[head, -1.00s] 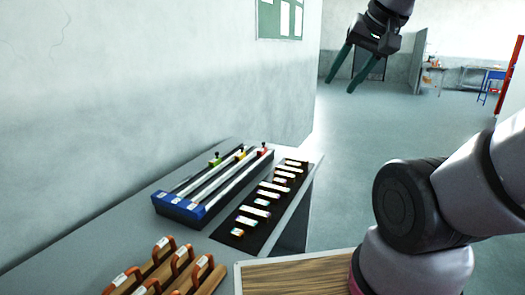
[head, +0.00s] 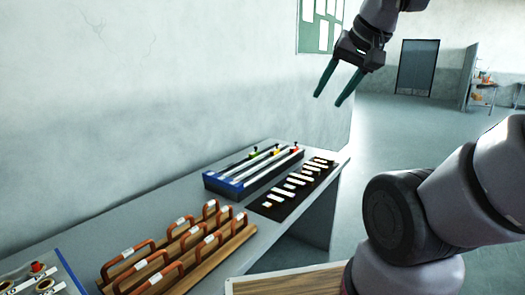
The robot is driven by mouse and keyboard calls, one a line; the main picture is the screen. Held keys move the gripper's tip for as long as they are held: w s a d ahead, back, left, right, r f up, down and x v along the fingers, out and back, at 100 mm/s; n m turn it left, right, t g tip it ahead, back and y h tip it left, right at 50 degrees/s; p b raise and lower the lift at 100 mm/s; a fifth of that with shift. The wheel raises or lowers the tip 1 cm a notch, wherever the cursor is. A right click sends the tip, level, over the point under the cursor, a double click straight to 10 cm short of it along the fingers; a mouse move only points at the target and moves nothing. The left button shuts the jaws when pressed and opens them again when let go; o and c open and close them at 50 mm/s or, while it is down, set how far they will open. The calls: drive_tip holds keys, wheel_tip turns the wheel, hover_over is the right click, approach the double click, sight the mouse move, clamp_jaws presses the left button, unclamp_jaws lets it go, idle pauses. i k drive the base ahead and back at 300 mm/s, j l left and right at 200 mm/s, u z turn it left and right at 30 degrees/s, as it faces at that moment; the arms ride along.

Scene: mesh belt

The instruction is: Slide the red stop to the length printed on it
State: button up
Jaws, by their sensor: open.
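The red stop (head: 295,149) sits near the far end of the front-right rail of a blue-ended rail unit (head: 222,187) on the bench. A yellow stop (head: 277,152) and a green stop (head: 254,153) sit on the other rails, also near their far ends. Each stop has a small dark knob. The print on the red stop is too small to read. My gripper (head: 330,101) is open and empty, high above the bench and well apart from the rail unit.
A dark board with several pale labelled pieces (head: 293,186) lies right of the rail unit. Orange-handled wooden holders (head: 182,252) stand nearer. A tray with a red-knobbed item (head: 38,268) is at lower left. The wall (head: 120,120) runs behind the bench (head: 130,213).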

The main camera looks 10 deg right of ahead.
sight(293, 149)
drive_tip(key=i+l+u, duration=0.15)
drive_tip(key=u, duration=0.2)
drive_tip(key=i+l+u, duration=0.1)
drive_tip(key=l+u, duration=0.15)
drive_tip(key=u, duration=0.15)
drive_tip(key=l+u, duration=0.35)
drive_tip(key=i+l, duration=0.1)
drive_tip(key=l, duration=0.4)
drive_tip(key=i+l, duration=0.1)
drive_tip(key=l, duration=0.45)
drive_tip(key=i+l, duration=0.15)
drive_tip(key=l, duration=0.35)
drive_tip(key=i+l, duration=0.1)
drive_tip(key=l, duration=0.45)
drive_tip(key=i+l, duration=0.1)
drive_tip(key=l, duration=0.4)
drive_tip(key=i+l, duration=0.1)
drive_tip(key=l, duration=0.45)
drive_tip(key=i+l, duration=0.1)
drive_tip(key=l, duration=0.4)
